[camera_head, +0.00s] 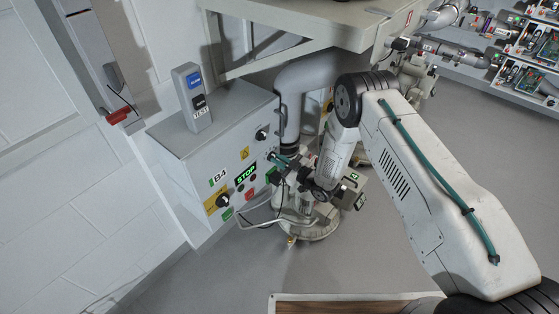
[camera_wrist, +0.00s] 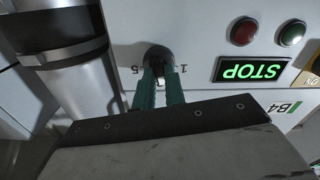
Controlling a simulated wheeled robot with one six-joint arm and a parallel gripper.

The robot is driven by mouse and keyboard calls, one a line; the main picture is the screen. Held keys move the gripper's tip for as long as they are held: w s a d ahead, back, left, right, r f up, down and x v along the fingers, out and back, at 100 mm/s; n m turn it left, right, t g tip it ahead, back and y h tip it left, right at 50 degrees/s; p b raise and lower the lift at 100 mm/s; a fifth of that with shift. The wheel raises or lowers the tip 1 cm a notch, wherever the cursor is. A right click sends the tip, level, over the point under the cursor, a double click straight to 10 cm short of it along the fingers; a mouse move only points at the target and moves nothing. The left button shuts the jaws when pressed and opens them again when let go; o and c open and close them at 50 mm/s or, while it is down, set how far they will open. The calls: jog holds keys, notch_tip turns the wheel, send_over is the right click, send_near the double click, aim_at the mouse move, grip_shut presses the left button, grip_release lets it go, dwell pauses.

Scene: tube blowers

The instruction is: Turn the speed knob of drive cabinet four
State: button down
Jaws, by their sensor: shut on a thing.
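Drive cabinet four is the grey box (camera_head: 180,160) marked B4, left of centre in the head view. Its front also fills the upper part of the wrist view (camera_wrist: 195,20). The dark round speed knob (camera_wrist: 158,56) sits on that front between the printed numbers 5 and 1, and shows upside down in the wrist view. My gripper (camera_wrist: 158,80) has its green fingers closed on the knob from the front. In the head view my gripper (camera_head: 277,158) reaches the right part of the cabinet front and hides the knob.
A lit green STOP sign (camera_wrist: 251,70) and red (camera_wrist: 244,31) and green (camera_wrist: 292,33) buttons are beside the knob. Another black knob (camera_head: 262,134) is above my gripper. A thick grey pipe (camera_head: 297,95) stands close to the cabinet's right side. A grey bench (camera_head: 290,22) overhangs behind.

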jog(key=shift+f+n, duration=0.1)
jog(key=shift+n, duration=2.1)
jog(key=c, duration=1.5)
grip_release()
jog(key=shift+o, duration=0.2)
jog(key=v, duration=0.7)
jog(key=shift+s+d, duration=0.3)
